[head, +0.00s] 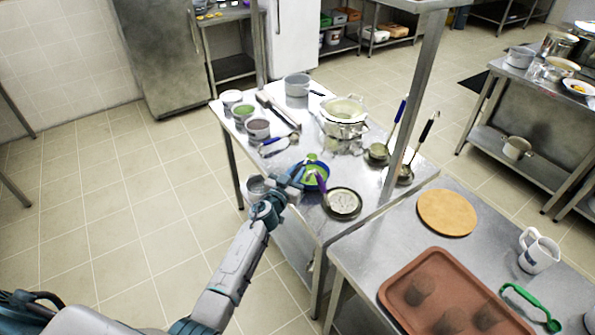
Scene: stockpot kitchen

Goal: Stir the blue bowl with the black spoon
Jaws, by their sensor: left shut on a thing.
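The blue bowl (326,174) stands near the left front edge of the middle steel table, with green contents inside. My left gripper (297,174) is at the bowl's left rim, reaching in from the lower left. It is shut on a thin thing, which I take to be the black spoon. The spoon is mostly hidden by the gripper and too small to make out, so I cannot tell whether its tip touches the contents. A purple handle (320,183) shows at the bowl's front right. My right gripper is not in view.
A dark round lidlike dish (342,203) sits close to the right of the bowl. Ladles (377,152), a pot (345,116) and several small tubs (257,128) stand farther back. A steel post (413,95) rises on the right. The nearer table holds a brown tray (395,290).

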